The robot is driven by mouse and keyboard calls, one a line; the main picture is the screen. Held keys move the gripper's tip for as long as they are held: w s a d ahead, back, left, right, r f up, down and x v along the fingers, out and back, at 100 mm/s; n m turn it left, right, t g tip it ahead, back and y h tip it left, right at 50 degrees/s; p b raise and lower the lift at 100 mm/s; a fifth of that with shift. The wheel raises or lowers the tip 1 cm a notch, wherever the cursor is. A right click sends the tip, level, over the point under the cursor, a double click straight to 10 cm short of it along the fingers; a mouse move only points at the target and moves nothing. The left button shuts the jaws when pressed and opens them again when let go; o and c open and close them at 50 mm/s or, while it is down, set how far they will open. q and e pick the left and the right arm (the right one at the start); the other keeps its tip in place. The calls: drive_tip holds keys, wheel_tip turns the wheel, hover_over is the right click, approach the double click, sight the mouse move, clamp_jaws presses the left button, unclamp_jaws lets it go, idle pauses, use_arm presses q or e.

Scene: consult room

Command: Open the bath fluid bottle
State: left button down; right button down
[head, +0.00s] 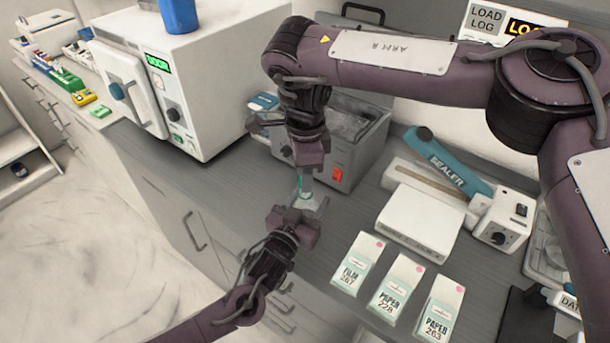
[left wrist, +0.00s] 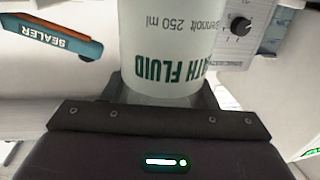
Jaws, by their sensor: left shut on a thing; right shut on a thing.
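The bath fluid bottle (head: 307,196) is a small pale bottle held above the counter in the middle of the head view. In the left wrist view the white bottle (left wrist: 168,40) fills the top middle, with green "BATH FLUID" lettering upside down and "250 ml". My left gripper (head: 304,207) comes from below and is shut around the bottle's body. My right gripper (head: 307,174) points down from above and is shut at the bottle's top. The cap is mostly hidden between its fingers, and I cannot tell whether it is apart from the bottle.
A grey metal bath (head: 352,165) with a red switch stands just behind the grippers. A white autoclave (head: 205,90) stands to the left. A blue-armed sealer (head: 445,160), a white box (head: 420,222) and paper pouches (head: 396,285) lie to the right. The counter's front edge is near.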

idle(0.3)
drive_tip(key=shift+r, duration=2.05)
use_arm(q)
drive_tip(key=shift+c, duration=2.4)
unclamp_jaws()
